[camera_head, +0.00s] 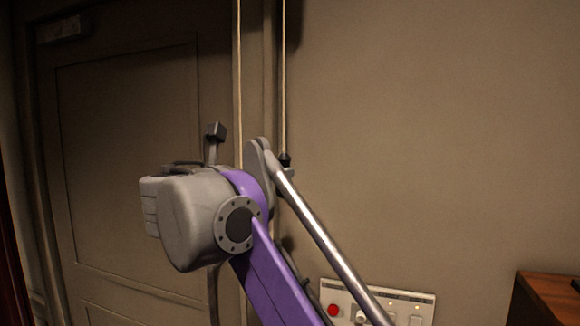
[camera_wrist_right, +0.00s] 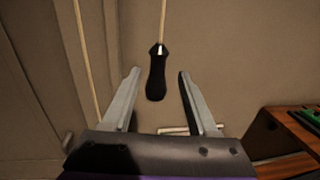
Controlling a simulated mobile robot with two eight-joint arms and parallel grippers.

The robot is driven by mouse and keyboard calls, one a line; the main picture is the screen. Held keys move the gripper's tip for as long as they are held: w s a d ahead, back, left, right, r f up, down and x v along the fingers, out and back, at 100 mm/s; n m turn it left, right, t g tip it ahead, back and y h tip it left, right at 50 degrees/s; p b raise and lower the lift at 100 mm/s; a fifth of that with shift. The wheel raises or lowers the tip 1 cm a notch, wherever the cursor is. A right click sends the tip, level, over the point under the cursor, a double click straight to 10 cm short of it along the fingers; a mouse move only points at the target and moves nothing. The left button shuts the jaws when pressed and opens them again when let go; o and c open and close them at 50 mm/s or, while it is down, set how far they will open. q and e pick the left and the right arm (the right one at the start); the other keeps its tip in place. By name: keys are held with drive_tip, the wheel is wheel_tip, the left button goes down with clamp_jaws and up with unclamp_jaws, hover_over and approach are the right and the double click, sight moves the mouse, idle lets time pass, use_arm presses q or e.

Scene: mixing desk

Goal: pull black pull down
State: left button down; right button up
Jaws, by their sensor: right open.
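The black pull (camera_wrist_right: 156,78) hangs on a light cord in the right wrist view, its body tapering wider toward the bottom. My right gripper (camera_wrist_right: 160,74) is open, with one finger on each side of the pull in the picture and a visible gap on both sides. I cannot tell from this view whether the pull is in depth between the fingers or beyond them. In the head view, only a small dark top of the pull (camera_head: 285,159) shows above my arm; my arm hides the rest and the right fingers. My left gripper is not in view.
A second cord (camera_head: 239,80) hangs left of the pull's cord. A panelled door (camera_head: 125,150) is at left. A wall panel (camera_head: 415,303) with a red button (camera_head: 334,310) sits low, and a wooden desk (camera_head: 550,295) stands at right. The wall to the right is bare.

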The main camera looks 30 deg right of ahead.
drive_tip(key=x, duration=0.9)
drive_tip(key=shift+a+p, duration=0.15)
drive_tip(key=shift+p, duration=0.25)
drive_tip(key=shift+w, duration=0.1)
clamp_jaws()
idle(0.7)
